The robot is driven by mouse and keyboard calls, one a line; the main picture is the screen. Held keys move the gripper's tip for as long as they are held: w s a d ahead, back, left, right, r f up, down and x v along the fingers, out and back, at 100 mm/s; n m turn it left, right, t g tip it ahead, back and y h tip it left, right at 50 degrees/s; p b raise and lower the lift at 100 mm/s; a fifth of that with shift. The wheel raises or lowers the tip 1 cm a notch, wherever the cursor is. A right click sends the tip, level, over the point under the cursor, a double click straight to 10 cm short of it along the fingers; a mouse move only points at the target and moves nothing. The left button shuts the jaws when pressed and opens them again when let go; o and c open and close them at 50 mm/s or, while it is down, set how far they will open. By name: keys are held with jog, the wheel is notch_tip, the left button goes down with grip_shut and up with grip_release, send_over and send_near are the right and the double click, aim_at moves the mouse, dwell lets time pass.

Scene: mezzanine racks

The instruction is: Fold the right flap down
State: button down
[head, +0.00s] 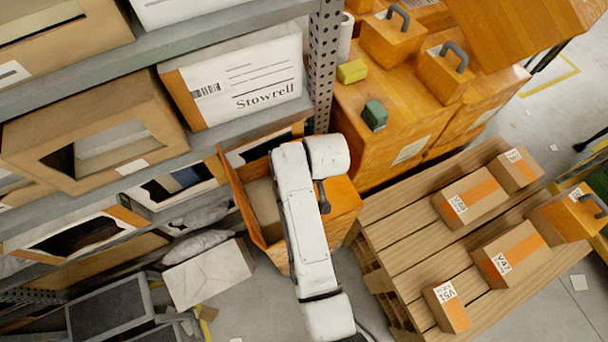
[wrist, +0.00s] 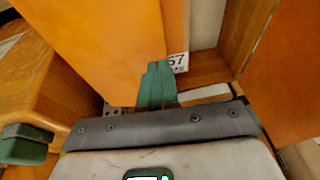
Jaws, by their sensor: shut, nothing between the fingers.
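An open carton with orange flaps stands beside the rack in the head view, partly covered by my arm. Its right flap (head: 343,205) is a plain orange panel spread to the right of my arm. It appears to be the large orange panel (wrist: 105,35) in the wrist view. The left flap (head: 238,195) stands up on the rack side. My gripper (wrist: 157,75) has its green fingers together and empty, overlapping the lower right edge of the orange panel; I cannot tell if they touch. The fingers are hidden in the head view.
Rack shelves with cartons and a white Stowrell box (head: 240,85) rise on the left. Orange cabinets with a green block (head: 374,115) stand behind. A wooden pallet (head: 400,260) with several labelled cartons is at right. A pale carton (head: 208,274) lies at lower left.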

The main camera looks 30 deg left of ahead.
jog(key=shift+f, duration=0.2)
jog(key=shift+s+f, duration=0.2)
jog(key=shift+f, duration=0.15)
jog(key=shift+s+a+f+t+h+b, duration=0.2)
jog(key=shift+f+t+h+b, duration=0.2)
jog(key=shift+f+t+b, duration=0.15)
jog(key=shift+s+a+f+t+h+b, duration=0.1)
jog(key=shift+a+f+t+h+b, duration=0.05)
jog(key=shift+f+t+h+b, duration=0.4)
jog(key=shift+r+p, duration=0.3)
jog(key=shift+p, duration=0.15)
notch_tip(320, 180, up, 4)
jog(key=p, duration=0.3)
jog(key=shift+r, duration=0.1)
jog(key=v, duration=0.9)
jog(key=shift+d, duration=0.25)
